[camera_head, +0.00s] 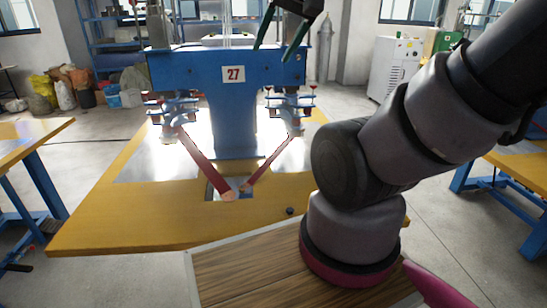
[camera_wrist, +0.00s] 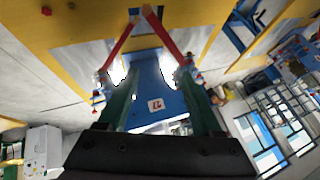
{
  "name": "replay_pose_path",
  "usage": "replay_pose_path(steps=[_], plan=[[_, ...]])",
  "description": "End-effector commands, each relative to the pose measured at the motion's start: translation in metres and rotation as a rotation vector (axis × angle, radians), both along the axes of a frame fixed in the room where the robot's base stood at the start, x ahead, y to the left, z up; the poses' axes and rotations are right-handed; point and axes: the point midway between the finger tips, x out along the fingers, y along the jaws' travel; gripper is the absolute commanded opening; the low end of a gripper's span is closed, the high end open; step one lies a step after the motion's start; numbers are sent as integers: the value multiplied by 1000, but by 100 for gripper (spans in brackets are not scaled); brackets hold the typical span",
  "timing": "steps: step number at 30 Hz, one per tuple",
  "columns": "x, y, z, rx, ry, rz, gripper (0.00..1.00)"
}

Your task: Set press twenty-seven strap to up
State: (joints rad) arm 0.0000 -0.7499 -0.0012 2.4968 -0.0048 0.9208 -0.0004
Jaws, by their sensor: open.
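Press twenty-seven is a blue machine (camera_head: 232,110) with a white "27" plate (camera_head: 233,74) on its front. Its red strap (camera_head: 203,163) runs as two slanting bars from the clamps at either side down toward a slot in the yellow table, forming a V. The bars' lower ends are close together, low over the tabletop. In the wrist view the strap (camera_wrist: 128,38) shows upside down beyond the fingers, with the plate (camera_wrist: 156,105) between them. My gripper (camera_head: 279,46) is open and empty, high in front of the press's top right. Its green fingers also show in the wrist view (camera_wrist: 160,100).
The yellow table (camera_head: 110,225) carries the press, with bright metal sheets on both sides. A small black knob (camera_head: 290,211) sits near its front edge. Other yellow tables flank it left and right. A white cabinet (camera_head: 396,66) stands behind at right.

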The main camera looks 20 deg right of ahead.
Motion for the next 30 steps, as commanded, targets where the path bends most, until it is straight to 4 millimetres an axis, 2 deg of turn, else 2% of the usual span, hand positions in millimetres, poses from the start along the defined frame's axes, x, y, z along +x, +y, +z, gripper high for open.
replay_pose_path(steps=[8,9,14,17,23,26,30], plan=[[0,0,0,0,0,0,67],[0,0,0,0,0,0,75],[13,-1,-1,19,21,-16,75],[37,-4,-4,54,63,-53,75],[110,-11,-27,127,174,-178,75],[147,-15,-48,148,225,-249,75],[196,-20,-86,156,293,-353,75]])
